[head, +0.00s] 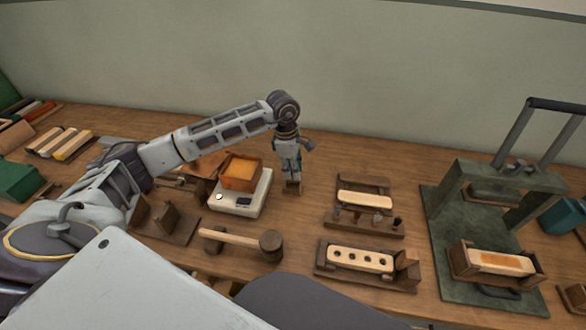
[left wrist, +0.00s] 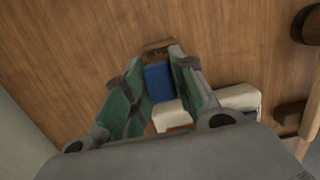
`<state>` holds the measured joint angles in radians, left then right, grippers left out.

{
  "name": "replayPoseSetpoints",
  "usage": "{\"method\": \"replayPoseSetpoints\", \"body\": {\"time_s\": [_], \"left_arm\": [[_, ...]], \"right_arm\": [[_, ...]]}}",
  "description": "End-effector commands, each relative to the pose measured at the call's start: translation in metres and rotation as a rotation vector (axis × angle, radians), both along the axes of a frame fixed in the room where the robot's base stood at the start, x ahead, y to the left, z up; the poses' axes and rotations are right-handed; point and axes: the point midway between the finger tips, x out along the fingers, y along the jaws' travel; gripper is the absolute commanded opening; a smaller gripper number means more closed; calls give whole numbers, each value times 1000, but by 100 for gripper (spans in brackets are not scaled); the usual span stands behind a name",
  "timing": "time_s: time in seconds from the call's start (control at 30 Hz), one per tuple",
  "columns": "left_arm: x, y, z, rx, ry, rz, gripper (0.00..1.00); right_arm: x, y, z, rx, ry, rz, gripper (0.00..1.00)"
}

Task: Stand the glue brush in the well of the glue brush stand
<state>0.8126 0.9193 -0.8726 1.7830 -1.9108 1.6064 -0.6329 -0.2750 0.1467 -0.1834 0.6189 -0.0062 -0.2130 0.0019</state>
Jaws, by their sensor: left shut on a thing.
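My left gripper (head: 291,172) points down at the middle of the bench, just right of the scale. It is shut on a blue piece, seemingly the glue brush (left wrist: 158,82), which shows between the green fingers in the left wrist view. A small brown wooden block (head: 292,188), perhaps the glue brush stand, shows right at the fingertips; it also shows in the left wrist view (left wrist: 157,48). I cannot tell whether the brush sits in a well there or is above it, as the fingers hide the contact. My right gripper is not in view.
A white scale (head: 254,204) with an orange-filled box (head: 241,172) stands close left. A wooden mallet (head: 240,239) lies in front. A tool rack (head: 362,225), a drilled block (head: 360,258) and a green press (head: 440,225) stand right. Bench behind the gripper is clear.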

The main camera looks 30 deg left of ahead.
Motion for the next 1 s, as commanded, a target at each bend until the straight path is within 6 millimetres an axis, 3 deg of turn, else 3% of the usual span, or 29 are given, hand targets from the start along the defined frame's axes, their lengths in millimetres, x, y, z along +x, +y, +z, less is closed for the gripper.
{"method": "replayPoseSetpoints", "body": {"time_s": [1.0], "left_arm": [[0,0,-19,0,0,0,7]], "right_arm": [[0,0,-14,0,0,0,40]]}}
